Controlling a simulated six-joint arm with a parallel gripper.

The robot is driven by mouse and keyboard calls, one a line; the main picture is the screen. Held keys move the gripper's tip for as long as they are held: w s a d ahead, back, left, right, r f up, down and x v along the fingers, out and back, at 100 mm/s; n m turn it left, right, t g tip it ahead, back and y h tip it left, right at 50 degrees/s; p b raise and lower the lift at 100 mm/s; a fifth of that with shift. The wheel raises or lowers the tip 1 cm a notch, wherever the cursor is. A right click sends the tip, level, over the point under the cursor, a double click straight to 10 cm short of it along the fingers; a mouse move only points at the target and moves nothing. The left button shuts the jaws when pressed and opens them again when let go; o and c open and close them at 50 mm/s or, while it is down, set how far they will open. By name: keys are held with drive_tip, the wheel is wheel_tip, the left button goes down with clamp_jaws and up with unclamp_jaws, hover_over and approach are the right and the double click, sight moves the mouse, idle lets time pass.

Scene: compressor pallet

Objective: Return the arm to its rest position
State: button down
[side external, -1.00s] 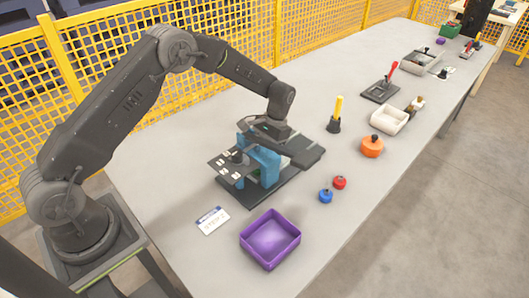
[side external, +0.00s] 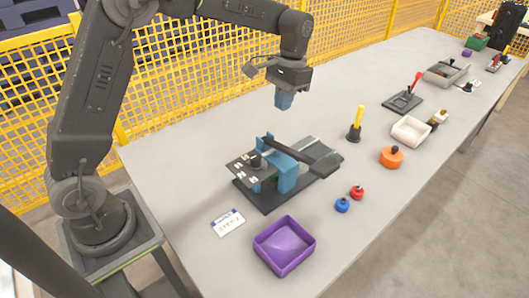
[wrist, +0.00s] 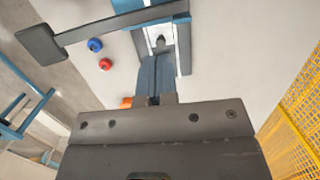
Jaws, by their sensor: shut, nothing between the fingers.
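My gripper (side external: 284,101) is raised above the table, behind the fixture, with its fingers pointing down. Its blue-grey fingers (wrist: 156,76) are together in the wrist view, with nothing between them. The fixture (side external: 283,178) has a dark base, blue uprights, a dark plate with small white pieces on the left and a dark lever arm reaching right. Clear space lies between the fingertips and the fixture. The fixture also shows beyond the fingers in the wrist view (wrist: 183,42).
A purple bin (side external: 285,246) and a white card (side external: 228,222) lie in front. Blue (side external: 342,205) and red (side external: 357,193) knobs, an orange container (side external: 391,158) and a yellow-handled tool (side external: 356,122) stand right. A yellow mesh fence (side external: 175,95) runs behind the table.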

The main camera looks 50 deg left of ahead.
drive_tip(key=s+r+t, duration=0.4)
drive_tip(key=s+r, duration=0.5)
drive_tip(key=s, duration=0.4)
drive_tip(key=s+d+f+t, duration=0.1)
drive_tip(key=s+f+t, duration=0.1)
drive_tip(key=s, duration=1)
drive_tip(key=shift+s+t, duration=0.35)
drive_tip(key=shift+t, duration=0.35)
